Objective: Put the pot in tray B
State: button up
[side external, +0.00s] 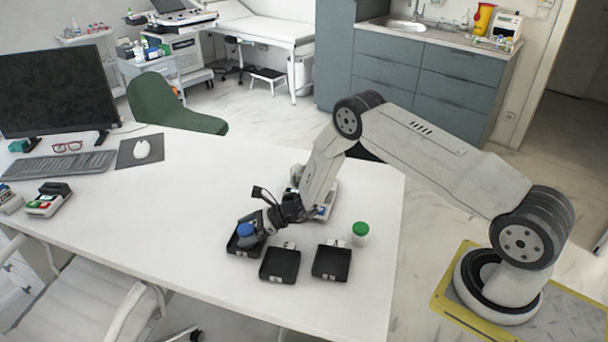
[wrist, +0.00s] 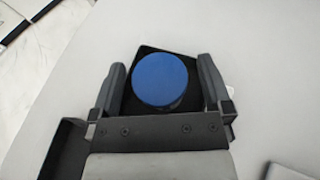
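A pot with a blue lid (side external: 246,230) appears to stand upright in the leftmost of three small black trays (side external: 232,250). The blue lid (wrist: 160,80) also shows in the wrist view, with the dark tray (wrist: 145,50) behind it. My gripper (wrist: 162,82) is around the pot, one finger on each side, with a visible gap between each finger and the lid. The middle tray (side external: 280,265) and the right tray (side external: 331,262) look empty. Their tags are too small to read, so I cannot tell which is B.
A green-lidded pot (side external: 360,234) stands on the white table (side external: 190,215), just behind and right of the right tray. A device, partly hidden by my arm, sits behind the trays (side external: 328,205). A monitor (side external: 60,90) and keyboard (side external: 58,165) are far left. The table between is clear.

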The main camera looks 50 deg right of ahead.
jog(key=shift+r, duration=0.2)
jog(key=v, duration=1.2)
jog(key=shift+s, duration=0.1)
dwell(0.4)
jog(key=s+a+r+n+g+h, duration=0.2)
jog(key=s+a+r+n+g, duration=0.45)
jog(key=s+n, duration=0.35)
jog(key=s+d+r+n+h, duration=0.3)
jog(key=s+r+n+h, duration=0.5)
jog(key=n, duration=0.8)
jog(key=shift+s+d+r, duration=0.3)
jog(key=shift+s+r, duration=0.55)
jog(key=shift+s, duration=0.35)
